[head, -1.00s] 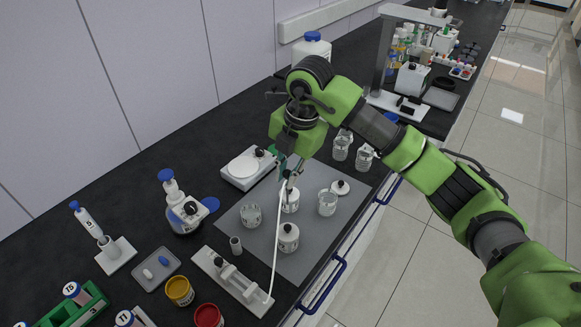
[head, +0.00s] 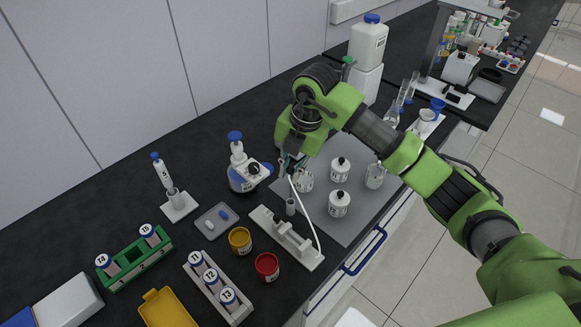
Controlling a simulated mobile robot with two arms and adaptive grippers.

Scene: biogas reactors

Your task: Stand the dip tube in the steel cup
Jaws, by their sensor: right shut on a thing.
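My right gripper (head: 290,166) is shut on the top part of the dip tube, which is mostly hidden by the gripper. A thin white flexible line (head: 306,215) curves from the gripper down to the syringe pump (head: 288,238). The steel cup (head: 290,206) is a small grey upright cylinder on the bench, just behind the pump. In the picture the gripper is above the cup, with a gap between them. The tube's lower end is too small to tell clearly. My left gripper is not in view.
A glass beaker (head: 303,181) stands close to the right of the gripper. Two white bottles (head: 339,205) and another beaker (head: 375,176) stand on the grey mat (head: 345,233). A blue-topped dispenser (head: 240,170), a tray (head: 214,221) and yellow and red jars (head: 267,267) stand left and in front.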

